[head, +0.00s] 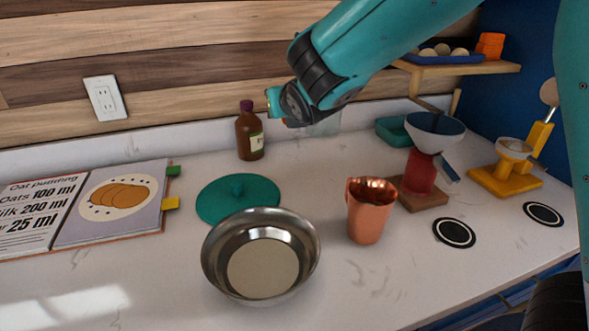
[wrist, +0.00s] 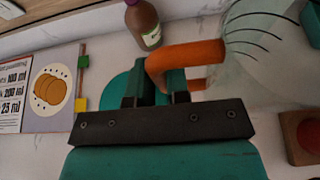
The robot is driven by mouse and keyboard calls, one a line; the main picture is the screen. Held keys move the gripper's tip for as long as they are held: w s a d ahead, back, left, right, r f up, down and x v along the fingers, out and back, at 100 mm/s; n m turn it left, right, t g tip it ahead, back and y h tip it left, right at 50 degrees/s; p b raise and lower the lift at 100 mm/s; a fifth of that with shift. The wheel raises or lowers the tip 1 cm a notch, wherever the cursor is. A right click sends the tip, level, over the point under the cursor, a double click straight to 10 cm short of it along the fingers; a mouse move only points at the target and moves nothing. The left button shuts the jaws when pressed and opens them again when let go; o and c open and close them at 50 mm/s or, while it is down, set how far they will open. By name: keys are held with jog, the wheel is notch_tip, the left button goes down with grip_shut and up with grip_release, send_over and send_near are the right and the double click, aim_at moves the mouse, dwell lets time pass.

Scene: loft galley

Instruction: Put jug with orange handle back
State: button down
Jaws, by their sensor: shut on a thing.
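The jug is clear glass with black measuring lines (wrist: 262,45) and a thick orange handle (wrist: 190,54). In the wrist view its body is at the upper right, cut off by the frame edge. My gripper (wrist: 158,88) is shut on the orange handle, with its fingers at the handle's near end. In the head view my gripper (head: 276,106) is near the back wall, and the jug's faint glass body (head: 325,124) shows below my arm, partly hidden. I cannot tell whether its base touches the counter.
A brown bottle (head: 249,135), teal lid (head: 238,199), steel bowl (head: 213,262), copper cup (head: 368,219) and red-bodied device with a funnel (head: 422,172) stand around. An open book (head: 110,205) lies left. Two black rings (head: 454,233) mark the right counter. A shelf (head: 470,69) is above.

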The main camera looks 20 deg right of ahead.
notch_tip(320, 180, down, 15)
jog(key=shift+s+b, duration=0.1)
jog(key=shift+b, duration=0.4)
jog(key=shift+f, duration=0.15)
jog(key=c, duration=1.1)
grip_release()
jog(key=shift+r, duration=0.2)
jog(key=b+v, duration=0.1)
jog(key=v, duration=1.1)
jog(key=shift+b, duration=0.4)
jog(key=shift+f, duration=0.1)
